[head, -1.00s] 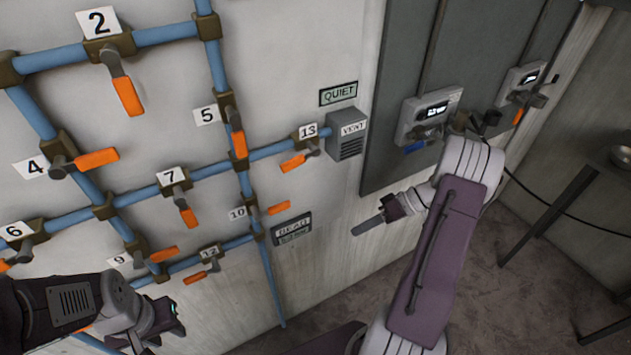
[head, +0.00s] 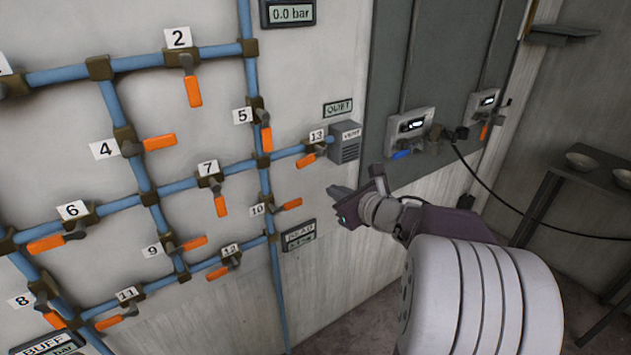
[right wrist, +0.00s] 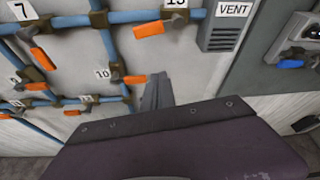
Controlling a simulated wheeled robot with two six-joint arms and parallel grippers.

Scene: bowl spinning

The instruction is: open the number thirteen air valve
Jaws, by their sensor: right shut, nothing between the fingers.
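The number thirteen valve shows its orange handle (head: 307,160) just below the "13" label, on the blue pipe beside the grey VENT box (head: 345,147). The handle points down and left from its mount. The same handle shows in the right wrist view (right wrist: 149,30), with its label cut by the top edge. My right gripper (head: 340,198) is shut and empty, below and right of the handle and apart from it. Its fingers (right wrist: 157,92) also show in the right wrist view, below the thirteen handle and right of the number ten handle. My left gripper is out of view.
The number ten handle (head: 291,204) and the DEAD gauge (head: 299,236) are left of my right gripper. Other numbered valves with orange handles sit on the pipe grid. A grey panel (head: 440,60) carries control boxes. A side table (head: 590,175) holds bowls at the right.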

